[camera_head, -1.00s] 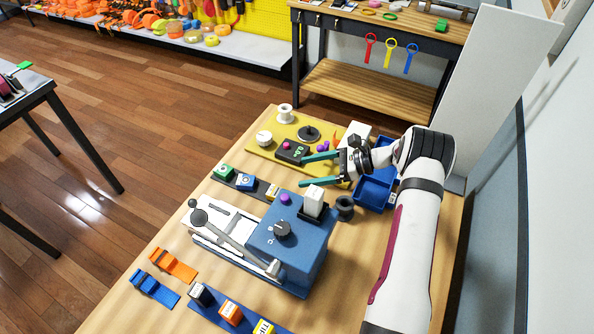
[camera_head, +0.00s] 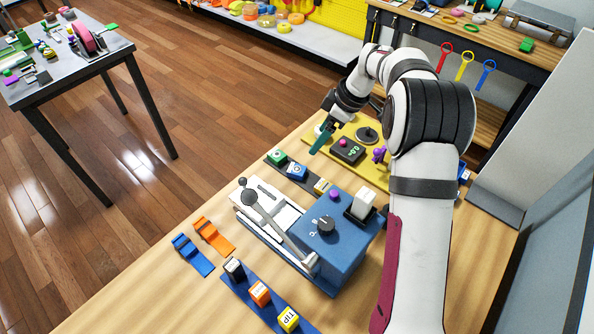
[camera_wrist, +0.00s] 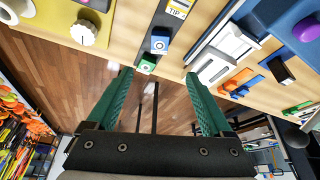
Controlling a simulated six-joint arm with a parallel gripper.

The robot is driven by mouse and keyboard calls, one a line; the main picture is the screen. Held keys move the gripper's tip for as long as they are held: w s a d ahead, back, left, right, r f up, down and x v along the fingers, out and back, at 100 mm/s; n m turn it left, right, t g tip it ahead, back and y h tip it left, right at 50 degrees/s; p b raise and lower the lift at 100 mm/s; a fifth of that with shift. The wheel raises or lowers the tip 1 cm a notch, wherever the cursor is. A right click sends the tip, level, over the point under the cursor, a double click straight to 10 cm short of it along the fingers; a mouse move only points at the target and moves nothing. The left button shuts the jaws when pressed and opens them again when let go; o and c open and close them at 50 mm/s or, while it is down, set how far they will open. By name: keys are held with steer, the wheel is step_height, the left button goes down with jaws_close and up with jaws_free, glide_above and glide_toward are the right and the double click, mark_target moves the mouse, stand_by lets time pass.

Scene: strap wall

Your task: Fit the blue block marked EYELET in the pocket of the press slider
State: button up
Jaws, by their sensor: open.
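The blue block (camera_head: 297,171) with a white ring mark sits in the dark rack (camera_head: 310,182), between a green block (camera_head: 278,156) and a yellow block (camera_head: 321,186). Its lettering is too small to read. In the wrist view the blue block (camera_wrist: 160,43) is just beyond the fingertips, with the green block (camera_wrist: 146,65) nearer. My gripper (camera_head: 319,145) is open and empty above the far end of the rack; both teal fingers (camera_wrist: 158,75) show in the wrist view. The white press slider (camera_head: 268,208) lies left of the blue press body (camera_head: 345,240); its pocket is not clear.
A yellow board (camera_head: 345,163) with a dial box is behind the rack. A blue rack (camera_head: 262,305) of blocks and orange (camera_head: 213,236) and blue clips (camera_head: 192,254) are at the front.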

mark_target(297, 169)
steer(key=x, duration=1.5)
steer(key=shift+d+f, duration=0.1)
steer(key=shift+f, duration=0.2)
jaws_close()
